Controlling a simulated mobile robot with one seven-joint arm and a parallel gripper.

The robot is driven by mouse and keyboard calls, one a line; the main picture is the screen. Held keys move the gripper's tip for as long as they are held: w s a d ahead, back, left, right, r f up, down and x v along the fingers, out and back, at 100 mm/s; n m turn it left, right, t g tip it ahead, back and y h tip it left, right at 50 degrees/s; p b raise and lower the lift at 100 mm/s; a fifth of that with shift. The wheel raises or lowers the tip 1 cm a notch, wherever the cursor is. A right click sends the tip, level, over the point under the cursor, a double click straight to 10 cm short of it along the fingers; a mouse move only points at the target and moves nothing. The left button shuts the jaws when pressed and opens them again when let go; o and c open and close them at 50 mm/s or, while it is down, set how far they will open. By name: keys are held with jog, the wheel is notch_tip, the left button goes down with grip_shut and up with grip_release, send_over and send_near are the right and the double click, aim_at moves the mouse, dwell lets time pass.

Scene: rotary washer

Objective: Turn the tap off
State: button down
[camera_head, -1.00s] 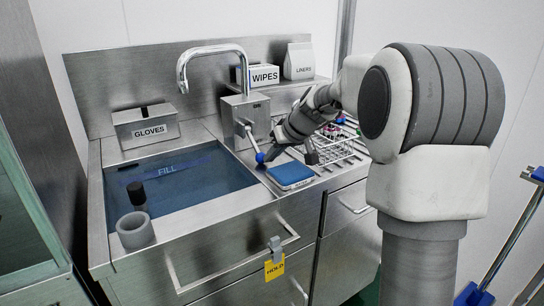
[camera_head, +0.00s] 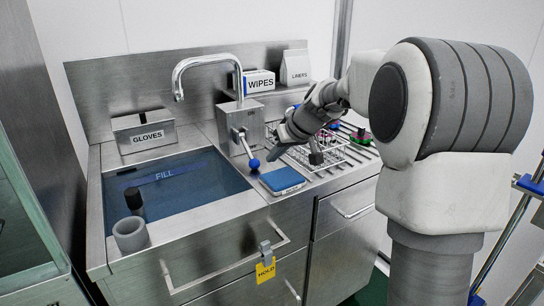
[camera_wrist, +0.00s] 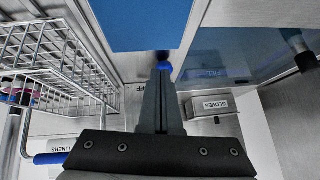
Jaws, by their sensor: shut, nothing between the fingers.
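The steel tap has a curved spout (camera_head: 205,62) over the sink and a box-shaped body (camera_head: 238,120). Its lever slopes down toward the front and ends in a blue ball knob (camera_head: 254,163), which also shows in the wrist view (camera_wrist: 164,66). My gripper (camera_head: 270,156) is shut and empty, pointing down just to the right of the knob. In the wrist view, the fingertips (camera_wrist: 162,72) overlap the knob's edge; I cannot tell whether they touch it. No water stream shows below the spout. Part of an "OFF" label shows beside the fingers in the wrist view.
A blue-topped pad (camera_head: 283,179) lies in front of the knob. A wire rack (camera_head: 322,152) stands to the right of my gripper. The sink (camera_head: 240,196) is at left, with a grey ring holder (camera_head: 130,233) at its front. Wipes (camera_head: 258,82) and liners boxes stand behind.

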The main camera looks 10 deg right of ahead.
jog(key=s+d+r, duration=0.1)
jog(key=s+d, duration=0.2)
jog(key=s, duration=0.4)
jog(key=shift+s+d+r, duration=0.15)
jog(key=shift+s+r, duration=0.1)
jog(key=shift+r, duration=0.05)
